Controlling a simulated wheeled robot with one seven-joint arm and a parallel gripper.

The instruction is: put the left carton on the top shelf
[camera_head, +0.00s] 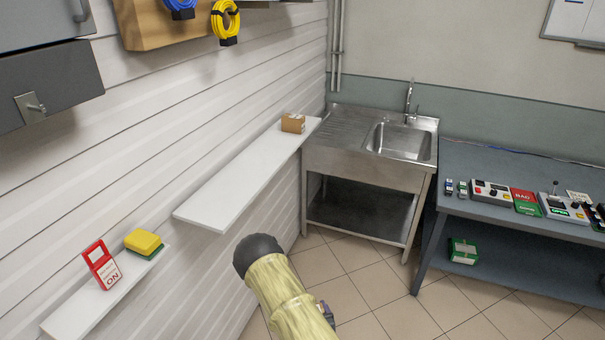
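A small brown carton (293,122) sits at the far end of the longer, higher white wall shelf (235,185). It is the only brown carton in view, so I cannot tell whether it is the left one. A lower white wall shelf (75,317) is at the bottom left. My arm, in a yellowish sleeve with a dark rounded joint, is at the bottom middle, in front of the floor and wall. My gripper's fingers do not show, and I cannot see what they hold.
The lower shelf holds a red tag (102,265) and a yellow-and-green sponge-like block (144,242). A steel sink (400,140) stands in the corner. A grey bench (520,222) with several devices is at right; a green box (463,251) sits beneath. Tiled floor is clear between.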

